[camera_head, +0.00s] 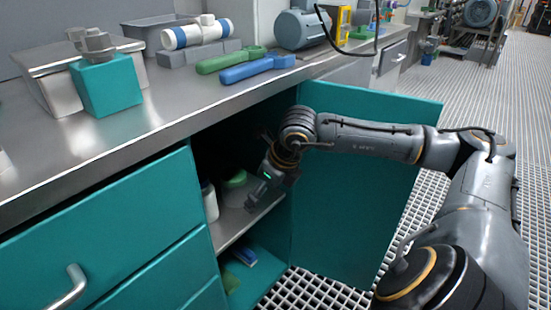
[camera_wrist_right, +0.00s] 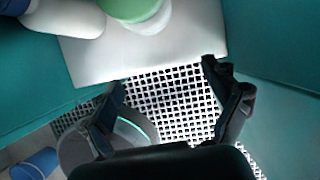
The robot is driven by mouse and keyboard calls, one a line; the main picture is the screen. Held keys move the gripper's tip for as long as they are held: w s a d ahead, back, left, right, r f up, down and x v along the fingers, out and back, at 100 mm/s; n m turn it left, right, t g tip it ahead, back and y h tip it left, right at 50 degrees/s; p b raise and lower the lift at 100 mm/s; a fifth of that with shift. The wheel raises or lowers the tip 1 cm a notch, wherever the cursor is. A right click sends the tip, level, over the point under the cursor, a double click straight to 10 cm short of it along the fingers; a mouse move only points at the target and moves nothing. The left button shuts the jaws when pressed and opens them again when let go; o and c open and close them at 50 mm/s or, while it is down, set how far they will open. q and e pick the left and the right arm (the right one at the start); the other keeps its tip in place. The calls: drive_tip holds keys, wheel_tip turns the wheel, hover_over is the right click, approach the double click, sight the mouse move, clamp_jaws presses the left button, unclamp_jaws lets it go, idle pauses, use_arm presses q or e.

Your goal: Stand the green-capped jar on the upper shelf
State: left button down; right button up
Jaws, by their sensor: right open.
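The green-capped jar (camera_head: 235,180) stands on the upper shelf (camera_head: 232,222) inside the open teal cabinet, partly in shadow. In the right wrist view, its green cap (camera_wrist_right: 130,8) and part of its white body show at the top edge, above the pale shelf (camera_wrist_right: 185,55). My right gripper (camera_head: 257,198) is at the cabinet opening, just right of the jar and apart from it. In the right wrist view, its two fingers (camera_wrist_right: 163,80) are spread with nothing between them. My left gripper does not show.
A white bottle (camera_head: 209,202) stands left of the jar; it also shows in the right wrist view (camera_wrist_right: 65,17). The open teal door (camera_head: 350,215) is right of my gripper. A blue item (camera_head: 244,257) lies on the lower level. Tools and boxes crowd the countertop.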

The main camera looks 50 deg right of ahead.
drive_tip(key=shift+s+d, duration=0.2)
drive_tip(key=shift+s, duration=1.5)
